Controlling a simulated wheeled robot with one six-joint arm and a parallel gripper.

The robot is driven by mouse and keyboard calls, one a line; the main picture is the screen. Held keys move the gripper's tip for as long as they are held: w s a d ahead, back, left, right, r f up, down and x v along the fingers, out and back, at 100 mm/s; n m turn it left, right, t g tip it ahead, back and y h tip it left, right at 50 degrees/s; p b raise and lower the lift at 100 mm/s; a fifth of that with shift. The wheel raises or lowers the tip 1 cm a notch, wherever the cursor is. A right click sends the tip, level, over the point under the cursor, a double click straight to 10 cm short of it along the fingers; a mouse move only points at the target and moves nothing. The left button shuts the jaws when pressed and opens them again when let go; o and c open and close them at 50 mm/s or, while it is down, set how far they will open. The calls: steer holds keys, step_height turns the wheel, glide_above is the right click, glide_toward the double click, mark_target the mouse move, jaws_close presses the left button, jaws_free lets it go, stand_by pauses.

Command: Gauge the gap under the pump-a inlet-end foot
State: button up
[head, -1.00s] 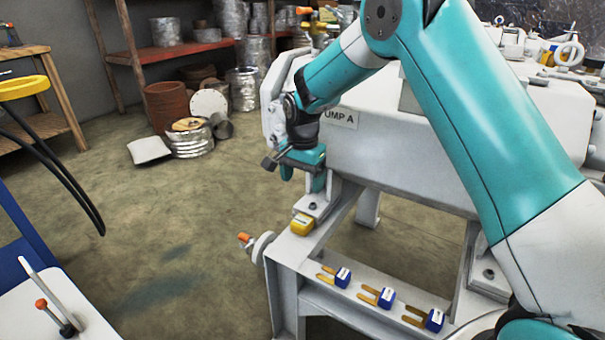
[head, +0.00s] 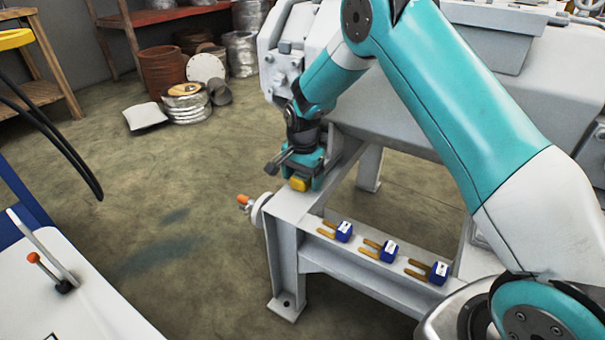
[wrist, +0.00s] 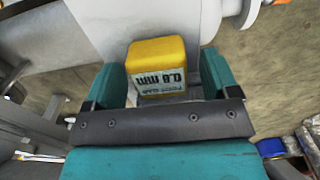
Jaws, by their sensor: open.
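The yellow block (head: 299,184), probably the feeler gauge, sits on the frame's corner by the inlet-end foot. In the wrist view the yellow block (wrist: 157,62) carries a white label reading upside down "0.8 mm". My gripper (head: 303,178) is down over it from above. In the wrist view my gripper's fingers (wrist: 160,75) stand open on either side of the block, with small gaps at both sides. The pump's inlet end (head: 284,62) rises behind. The foot itself and any gap under it are hidden by my gripper.
Three blue-handled forked shims, such as the middle one (head: 388,251), lie in a row on the frame's front beam (head: 365,280). An orange-tipped knob (head: 244,200) sticks out left of the frame corner. The floor (head: 150,215) to the left is clear.

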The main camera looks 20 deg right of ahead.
mark_target(291, 198)
steer(key=c, duration=1.1)
steer(key=shift+s+a+p, duration=0.45)
steer(key=shift+s+a, duration=0.4)
steer(key=shift+a, duration=0.3)
steer(key=shift+s+a+p, duration=0.4)
steer(key=shift+s+a, duration=0.4)
steer(key=shift+a, duration=0.3)
steer(key=shift+r, duration=0.2)
steer(key=shift+r+p, duration=2.3)
steer(key=shift+r, duration=0.05)
